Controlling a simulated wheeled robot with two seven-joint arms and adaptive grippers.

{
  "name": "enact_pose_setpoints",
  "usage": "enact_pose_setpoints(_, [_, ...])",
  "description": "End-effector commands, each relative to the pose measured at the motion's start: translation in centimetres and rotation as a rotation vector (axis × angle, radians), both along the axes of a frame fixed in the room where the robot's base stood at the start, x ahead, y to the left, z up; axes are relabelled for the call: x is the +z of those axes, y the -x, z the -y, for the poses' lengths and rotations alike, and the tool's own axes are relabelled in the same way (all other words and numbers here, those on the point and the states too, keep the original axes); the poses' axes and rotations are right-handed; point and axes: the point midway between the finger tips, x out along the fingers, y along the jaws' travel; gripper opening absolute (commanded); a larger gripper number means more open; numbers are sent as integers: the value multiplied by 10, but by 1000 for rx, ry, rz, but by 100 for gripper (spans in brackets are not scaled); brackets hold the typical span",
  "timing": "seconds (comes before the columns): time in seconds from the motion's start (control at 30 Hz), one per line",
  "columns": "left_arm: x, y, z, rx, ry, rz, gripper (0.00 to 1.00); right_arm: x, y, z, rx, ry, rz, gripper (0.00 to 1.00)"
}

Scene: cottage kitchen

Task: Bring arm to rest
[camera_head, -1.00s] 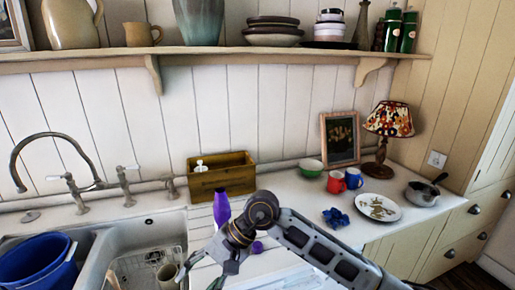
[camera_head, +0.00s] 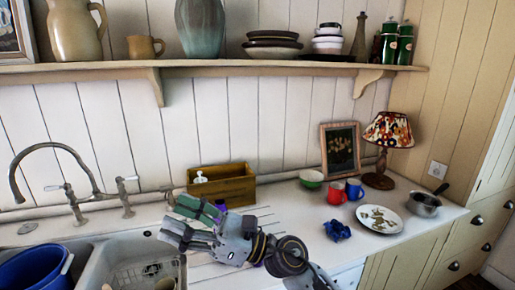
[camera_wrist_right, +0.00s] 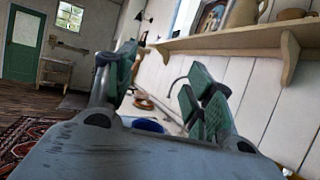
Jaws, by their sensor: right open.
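My right gripper (camera_head: 183,222) is raised over the drainer between the sink and the counter in the head view, its green-padded fingers pointing left. In the right wrist view the gripper (camera_wrist_right: 160,90) shows its two fingers well apart with nothing between them. Its arm comes in from the lower right across the counter. It hides most of a purple bottle (camera_head: 220,205) in front of the wooden box. My left gripper is not in view.
The sink (camera_head: 100,265) with a blue bucket (camera_head: 35,268) is at left. A wooden box (camera_head: 235,190) stands by the wall. Red mug (camera_head: 336,194), blue mug (camera_head: 355,190), plate (camera_head: 380,219), pan (camera_head: 425,205), lamp (camera_head: 388,130) and blue item (camera_head: 337,230) are right of the arm. A shelf (camera_head: 200,68) runs above.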

Motion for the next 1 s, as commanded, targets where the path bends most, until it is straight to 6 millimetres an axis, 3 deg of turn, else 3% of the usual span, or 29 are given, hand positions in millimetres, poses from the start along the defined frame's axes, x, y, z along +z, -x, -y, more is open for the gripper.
enact_pose_setpoints(0.23, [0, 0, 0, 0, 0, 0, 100, 17, -41, 44, -87, -230, -331, 53])
enact_pose_setpoints(0.47, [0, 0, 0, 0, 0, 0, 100, 11, -81, 94, -161, -444, -640, 53])
enact_pose_setpoints(0.77, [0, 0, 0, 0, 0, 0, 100, -30, -124, 164, -256, -727, -1037, 53])
enact_pose_setpoints(1.0, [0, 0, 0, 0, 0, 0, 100, -85, -143, 219, -336, -959, -1341, 53])
